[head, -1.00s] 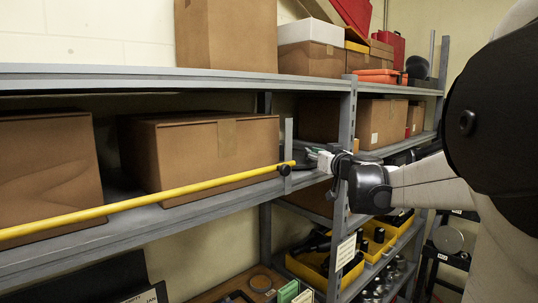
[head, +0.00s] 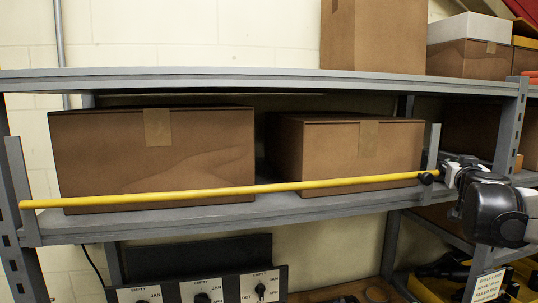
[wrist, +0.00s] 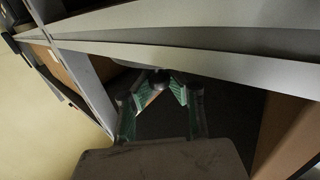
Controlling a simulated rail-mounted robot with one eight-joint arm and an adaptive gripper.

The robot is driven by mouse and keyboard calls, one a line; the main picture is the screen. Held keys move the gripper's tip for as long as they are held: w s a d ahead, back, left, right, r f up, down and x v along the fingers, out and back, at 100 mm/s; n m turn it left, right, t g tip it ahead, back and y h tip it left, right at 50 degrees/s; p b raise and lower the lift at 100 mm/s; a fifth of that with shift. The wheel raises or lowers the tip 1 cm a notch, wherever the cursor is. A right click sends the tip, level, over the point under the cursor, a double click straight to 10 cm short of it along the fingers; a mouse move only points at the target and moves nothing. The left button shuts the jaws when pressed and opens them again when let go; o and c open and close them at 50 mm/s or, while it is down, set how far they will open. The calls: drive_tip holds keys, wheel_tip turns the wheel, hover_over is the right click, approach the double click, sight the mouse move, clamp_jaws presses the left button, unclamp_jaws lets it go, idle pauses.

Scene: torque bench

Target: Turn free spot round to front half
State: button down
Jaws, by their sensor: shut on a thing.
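A long yellow bar (head: 250,190) runs across the front of the middle shelf (head: 270,212), between upright grey brackets. A black knob (head: 426,178) sits at its right end. My gripper (head: 446,172) is just right of this knob, beside the right bracket (head: 433,146). In the wrist view my gripper's green-padded fingers (wrist: 162,92) converge on a small dark thing (wrist: 159,76) under a grey edge. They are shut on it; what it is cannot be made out. I cannot tell which thing is the "free spot".
Two brown boxes (head: 155,150) (head: 350,150) stand behind the bar. A panel with several switch knobs (head: 200,290) is below the shelf. A yellow bin (head: 432,290) is at lower right.

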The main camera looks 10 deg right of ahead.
idle(0.3)
drive_tip(key=c, duration=1.6)
unclamp_jaws()
drive_tip(key=shift+r, duration=0.1)
wheel_tip(320, 180, up, 10)
drive_tip(key=shift+f, duration=0.1)
